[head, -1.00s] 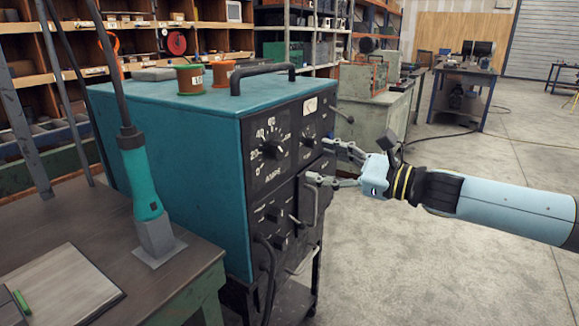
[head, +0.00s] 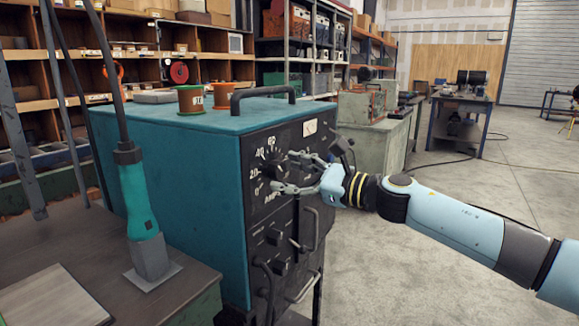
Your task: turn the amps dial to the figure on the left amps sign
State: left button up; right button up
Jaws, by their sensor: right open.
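The amps dial (head: 270,168) is a dark round knob on the black front panel of a blue welding machine (head: 170,170). Its white scale shows 0, 20, 40 and 60; the higher figures are hidden behind my right gripper. My right gripper (head: 284,172) is open, with one finger above and right of the knob and the other below it. I cannot tell whether the fingers touch the knob. The knob's pointer direction is too small to read. My left gripper is not in view.
The panel also has a meter (head: 310,127), lower knobs (head: 275,237) and a handle (head: 309,229). Two spools (head: 190,99) and a carry handle (head: 263,92) are on top. A teal tool (head: 138,200) stands on the bench at left.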

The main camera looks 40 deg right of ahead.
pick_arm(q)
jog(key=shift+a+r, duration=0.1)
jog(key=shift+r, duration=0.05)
pick_arm(e)
jog(key=shift+w+a, duration=0.1)
jog(key=shift+w, duration=0.05)
jog(key=c, duration=1.1)
jog(key=shift+c, duration=0.2)
